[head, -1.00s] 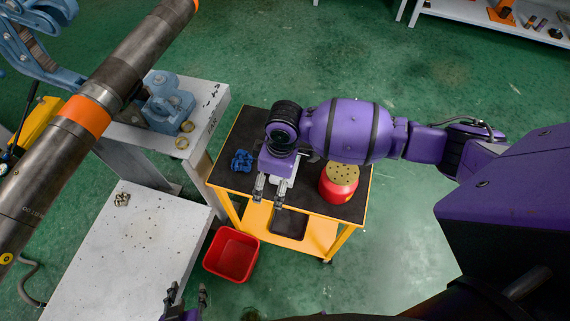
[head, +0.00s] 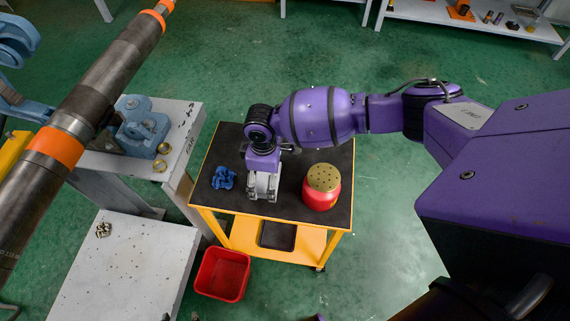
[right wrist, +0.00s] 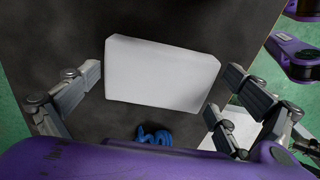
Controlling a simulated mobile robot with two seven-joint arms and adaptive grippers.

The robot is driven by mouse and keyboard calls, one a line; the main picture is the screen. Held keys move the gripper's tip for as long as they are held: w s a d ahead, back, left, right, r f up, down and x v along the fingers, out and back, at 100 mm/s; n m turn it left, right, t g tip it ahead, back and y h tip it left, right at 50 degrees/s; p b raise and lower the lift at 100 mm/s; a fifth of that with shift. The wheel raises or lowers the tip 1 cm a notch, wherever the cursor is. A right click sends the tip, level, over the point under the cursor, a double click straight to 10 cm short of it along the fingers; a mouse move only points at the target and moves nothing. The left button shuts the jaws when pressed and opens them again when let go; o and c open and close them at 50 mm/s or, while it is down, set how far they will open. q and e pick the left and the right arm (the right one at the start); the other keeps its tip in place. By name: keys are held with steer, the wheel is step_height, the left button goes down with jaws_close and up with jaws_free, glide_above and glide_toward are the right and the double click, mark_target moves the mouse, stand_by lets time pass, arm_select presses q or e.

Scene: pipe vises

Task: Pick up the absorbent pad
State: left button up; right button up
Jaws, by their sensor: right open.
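The absorbent pad (right wrist: 163,73) is a white, flat, rectangular block on the dark top of the orange cart. In the right wrist view it lies between the spread fingers of my right gripper (right wrist: 158,92), with dark mat visible around it. In the head view my right gripper (head: 263,196) points down over the cart top, open, and hides most or all of the pad. I cannot tell its height above the pad. Of my left gripper, only dark tips (head: 181,318) show at the bottom edge of the head view.
On the cart top (head: 325,219), a crumpled blue item (head: 223,178) lies left of my right gripper and a red can with a perforated lid (head: 321,190) stands right. A red bin (head: 222,275) is on the floor. A large pipe (head: 85,115) crosses at left.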

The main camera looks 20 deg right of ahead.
mark_target(267, 177)
arm_select(q)
steer(key=shift+s, duration=0.15)
arm_select(e)
steer(key=shift+w+r, duration=0.15)
steer(key=c, duration=0.8)
steer(key=shift+r, duration=0.45)
step_height(267, 177, up, 3)
steer(key=shift+f, duration=0.1)
arm_select(q)
steer(key=shift+w+d+r+p, duration=0.1)
steer(key=shift+d+r+p, duration=0.05)
steer(key=shift+r+p, duration=0.35)
steer(key=shift+w+d+r+p, duration=0.1)
steer(key=shift+r+p, duration=0.3)
steer(key=shift+p, duration=0.15)
arm_select(e)
steer(key=s+r, duration=0.3)
steer(key=s, duration=0.1)
steer(key=s+r, duration=0.3)
steer(key=s, duration=0.2)
steer(key=s+a+r, duration=0.1)
steer(key=s+r, duration=0.2)
steer(key=s, duration=0.2)
steer(key=shift+s, duration=0.1)
arm_select(q)
steer(key=shift+w, duration=0.1)
